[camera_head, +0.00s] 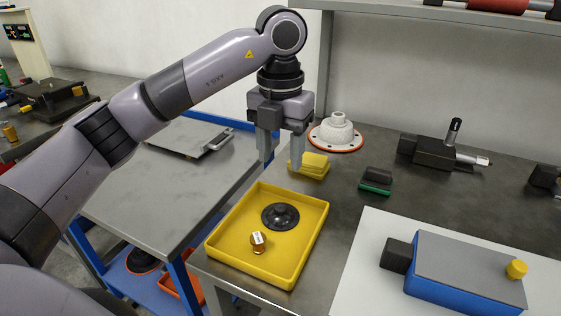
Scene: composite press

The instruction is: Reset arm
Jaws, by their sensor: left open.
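My left arm comes in from the left and bends down at the wrist. Its gripper (281,158) is open, with two grey fingers pointing down and nothing between them. It hangs above the back edge of the yellow tray (225,254), near the yellow blocks. In the tray lie a round black part (280,216) and a small brass piece (258,241) with a white label. My right gripper does not show.
Yellow blocks (314,166), a white flanged part (338,130), a green-and-black block (376,181) and a black tool (435,153) stand on the grey table. A blue box (462,270) lies on a white board (365,262). A shelf (440,14) overhangs the back.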

